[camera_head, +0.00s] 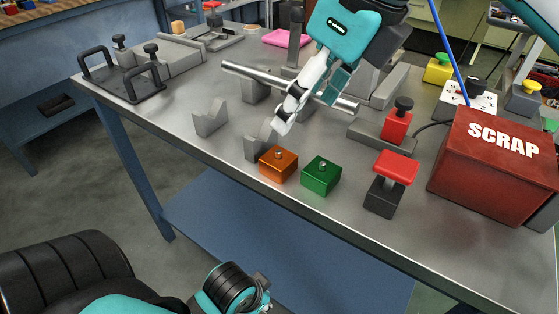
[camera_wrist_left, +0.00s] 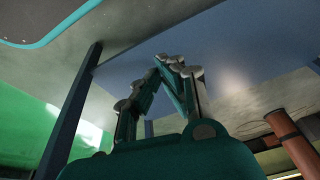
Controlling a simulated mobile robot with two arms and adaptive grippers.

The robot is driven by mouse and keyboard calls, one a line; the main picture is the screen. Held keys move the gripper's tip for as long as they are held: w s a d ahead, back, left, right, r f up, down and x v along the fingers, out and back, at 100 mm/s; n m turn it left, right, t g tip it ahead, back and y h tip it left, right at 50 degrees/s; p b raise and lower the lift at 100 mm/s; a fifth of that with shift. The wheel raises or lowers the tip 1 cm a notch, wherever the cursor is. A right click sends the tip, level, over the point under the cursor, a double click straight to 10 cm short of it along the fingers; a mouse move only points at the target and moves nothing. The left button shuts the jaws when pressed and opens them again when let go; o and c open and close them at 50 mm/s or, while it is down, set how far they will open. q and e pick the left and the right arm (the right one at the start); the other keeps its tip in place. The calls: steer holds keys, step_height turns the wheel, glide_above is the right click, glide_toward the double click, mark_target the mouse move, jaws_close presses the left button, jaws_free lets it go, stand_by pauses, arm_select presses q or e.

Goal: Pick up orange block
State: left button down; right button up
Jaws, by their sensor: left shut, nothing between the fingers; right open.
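The orange block (camera_head: 278,164), with a small knob on top, sits near the front edge of the metal table (camera_head: 225,150). A green block (camera_head: 321,176) of similar shape stands just right of it. My right gripper (camera_head: 288,115) reaches in from the upper right, above and behind the orange block, apart from it. It is open, with its fingers slanting down to the left. My left gripper (camera_wrist_left: 180,65) is shut and empty in the left wrist view, with the underside of a table above it. The orange block is not visible in that view.
A metal bar (camera_head: 245,73) on grey supports lies behind the blocks, close to my right gripper. A red-topped black clamp (camera_head: 396,167) and a red SCRAP bin (camera_head: 480,180) stand to the right. The table's front left is clear.

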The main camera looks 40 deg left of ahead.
mark_target(279, 152)
steer(key=b+x, duration=0.1)
steer(key=x, duration=0.6)
steer(key=shift+w+a+f, duration=0.1)
steer(key=shift+w+f, duration=0.05)
steer(key=shift+w, duration=0.05)
steer(key=shift+w+b+x, duration=0.25)
steer(key=shift+x, duration=1.1)
steer(key=shift+w+b+x, duration=0.2)
steer(key=shift+w+x, duration=0.05)
steer(key=shift+x, duration=1.1)
steer(key=c, duration=1.4)
